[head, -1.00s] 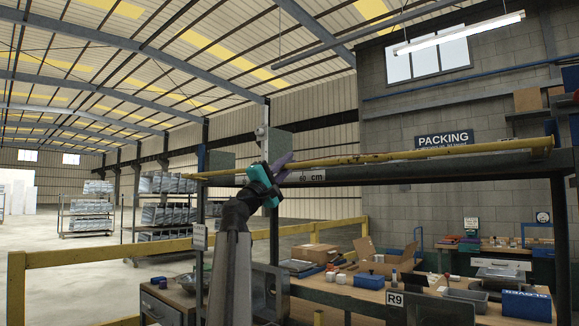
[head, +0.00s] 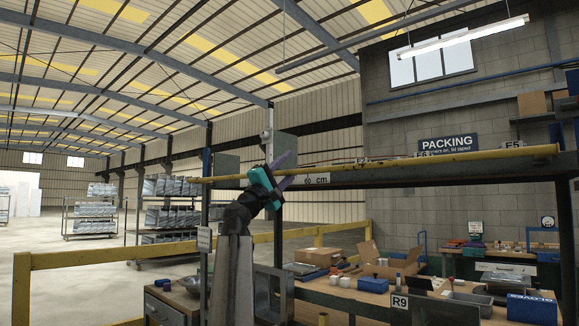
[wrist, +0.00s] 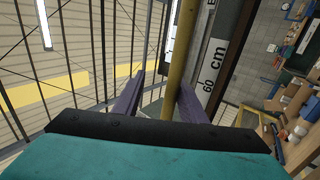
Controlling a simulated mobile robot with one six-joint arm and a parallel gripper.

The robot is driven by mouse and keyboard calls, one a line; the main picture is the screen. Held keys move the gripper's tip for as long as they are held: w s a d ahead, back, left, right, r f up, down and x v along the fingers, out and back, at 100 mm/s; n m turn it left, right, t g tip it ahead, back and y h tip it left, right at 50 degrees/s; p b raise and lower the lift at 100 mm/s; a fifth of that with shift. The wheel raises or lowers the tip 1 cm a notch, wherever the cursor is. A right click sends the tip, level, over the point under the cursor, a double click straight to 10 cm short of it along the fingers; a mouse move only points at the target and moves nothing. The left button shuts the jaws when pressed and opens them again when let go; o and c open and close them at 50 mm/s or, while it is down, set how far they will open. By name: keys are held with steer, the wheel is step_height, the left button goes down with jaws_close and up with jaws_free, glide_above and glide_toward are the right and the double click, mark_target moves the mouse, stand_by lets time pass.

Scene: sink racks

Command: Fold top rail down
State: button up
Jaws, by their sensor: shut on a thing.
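The top rail (head: 400,165) is a long yellow bar. In the head view it runs along the upper front of the dark shelf beam (head: 450,172), rising slightly to the right. My gripper (head: 290,171), teal with purple fingers, is at the rail near its left end, beside the "60 cm" label (head: 316,179). In the wrist view the rail (wrist: 181,50) passes between the two purple fingers of my gripper (wrist: 162,92), which is shut on it. The palm hides the near part of the rail there.
Below the beam is a packing bench with cartons (head: 378,262), a blue gloves box (head: 531,307) and an R9 label (head: 400,302). A yellow guard rail (head: 120,258) stands at the left. Loaded rack trolleys (head: 166,219) stand on the open floor behind.

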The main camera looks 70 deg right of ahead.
steer(key=w+a+f+b, duration=0.1)
steer(key=a+f+b, duration=0.1)
steer(key=f+b, duration=0.2)
steer(key=w+a+f+b, duration=0.1)
steer(key=f+b, duration=0.3)
steer(key=f, duration=0.6)
steer(key=shift+a+f, duration=0.15)
steer(key=shift+a, duration=0.6)
stand_by(1.3)
steer(key=shift+a, duration=0.1)
stand_by(0.5)
steer(key=p+v, duration=0.1)
steer(key=v, duration=1.2)
steer(key=shift+a+f+p, duration=0.2)
steer(key=shift+f+p, duration=0.1)
stand_by(0.4)
